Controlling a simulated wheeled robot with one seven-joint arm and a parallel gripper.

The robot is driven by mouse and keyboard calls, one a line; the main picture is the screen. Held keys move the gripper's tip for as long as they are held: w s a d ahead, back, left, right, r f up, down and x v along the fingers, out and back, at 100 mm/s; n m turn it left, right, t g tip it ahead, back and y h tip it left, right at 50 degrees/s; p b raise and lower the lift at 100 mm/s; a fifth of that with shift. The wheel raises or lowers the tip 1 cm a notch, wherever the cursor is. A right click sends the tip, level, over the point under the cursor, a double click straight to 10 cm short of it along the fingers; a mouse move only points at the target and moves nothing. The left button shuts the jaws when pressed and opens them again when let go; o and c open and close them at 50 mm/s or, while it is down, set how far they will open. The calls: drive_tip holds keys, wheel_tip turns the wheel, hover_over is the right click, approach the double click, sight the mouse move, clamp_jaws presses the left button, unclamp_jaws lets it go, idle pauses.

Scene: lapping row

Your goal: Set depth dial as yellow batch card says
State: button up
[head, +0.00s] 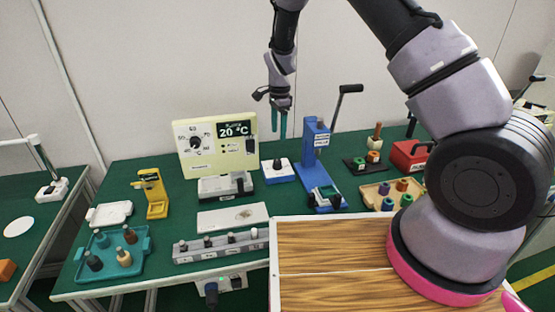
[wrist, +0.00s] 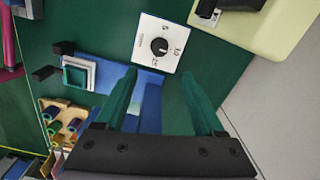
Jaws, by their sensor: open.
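The depth dial is a black knob on a white plate over a blue base. It shows in the head view (head: 279,164) between the cream panel and the blue press, and in the wrist view (wrist: 159,46). Printed figures surround the knob; they are too small to read surely. My gripper (head: 279,124) hangs above the bench, fingers pointing down, open and empty. In the wrist view its green fingers (wrist: 160,76) are apart, with the dial plate beyond their tips. The gripper touches nothing. I cannot make out a yellow batch card in either view.
A cream panel (head: 217,150) with a large dial and a 20 °C display stands left of the depth dial. A blue lever press (head: 311,155) stands close on its right. A yellow stand (head: 152,193), teal tray (head: 138,270) and wooden tray (head: 371,194) are also on the bench.

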sight(277, 161)
drive_tip(key=f, duration=1.2)
drive_tip(key=shift+a+f, duration=0.2)
drive_tip(key=shift+f, duration=0.05)
clamp_jaws()
